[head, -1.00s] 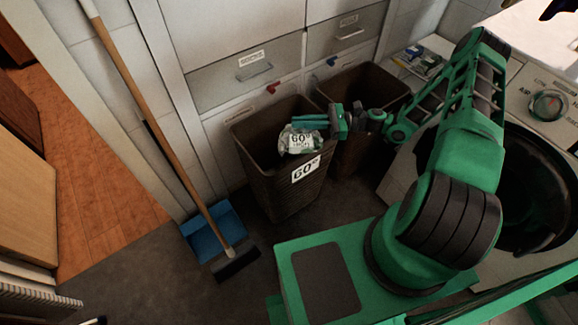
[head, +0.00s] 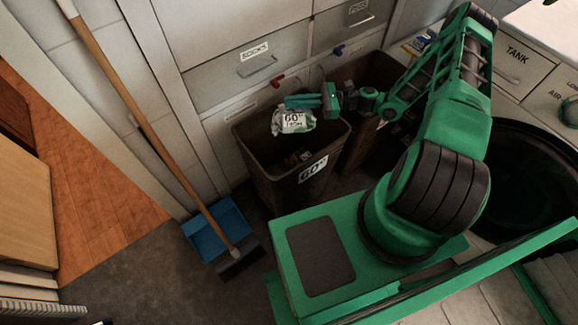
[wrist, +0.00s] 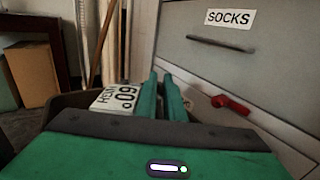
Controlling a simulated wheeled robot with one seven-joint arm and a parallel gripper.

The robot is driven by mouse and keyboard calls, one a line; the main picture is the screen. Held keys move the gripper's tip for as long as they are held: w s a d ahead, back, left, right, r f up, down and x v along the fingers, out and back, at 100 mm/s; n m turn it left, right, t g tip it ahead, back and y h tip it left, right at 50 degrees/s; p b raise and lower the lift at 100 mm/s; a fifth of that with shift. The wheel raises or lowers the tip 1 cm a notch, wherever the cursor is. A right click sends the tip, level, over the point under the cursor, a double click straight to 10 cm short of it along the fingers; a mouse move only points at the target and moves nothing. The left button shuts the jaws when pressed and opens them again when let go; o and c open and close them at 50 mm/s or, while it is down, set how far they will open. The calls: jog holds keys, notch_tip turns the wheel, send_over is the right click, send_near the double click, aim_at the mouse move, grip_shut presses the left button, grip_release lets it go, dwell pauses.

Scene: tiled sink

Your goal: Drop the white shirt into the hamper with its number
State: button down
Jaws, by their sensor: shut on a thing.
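My gripper (head: 292,101) is shut on the white shirt (head: 279,124), a small crumpled bundle with a tag reading 60°. The shirt hangs over the open brown hamper (head: 262,178), whose front label also reads 60°. It appears above the mouth, towards the back rim; the exact height is hard to tell. In the wrist view my two green fingers (wrist: 163,98) are close together, with the 60° tag (wrist: 115,98) left of them. Much of the shirt is hidden there.
A second brown hamper (head: 345,74) stands directly right, partly behind my arm. A broom (head: 150,125) and blue dustpan (head: 215,230) stand left. Some small items (head: 298,158) lie inside the 60° hamper.

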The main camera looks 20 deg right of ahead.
jog(key=shift+d+f, duration=0.2)
jog(key=shift+f, duration=0.8)
jog(key=shift+d+f, duration=0.2)
jog(key=shift+f, duration=0.75)
jog(key=c, duration=1.8)
grip_release()
notch_tip(320, 180, up, 4)
jog(key=shift+a+r, duration=0.1)
jog(key=shift+r, duration=0.1)
jog(key=s+a+r, duration=0.5)
jog(key=a+r, duration=0.1)
jog(key=a, duration=0.4)
jog(key=shift+s+r, duration=0.3)
jog(key=shift+s, duration=0.1)
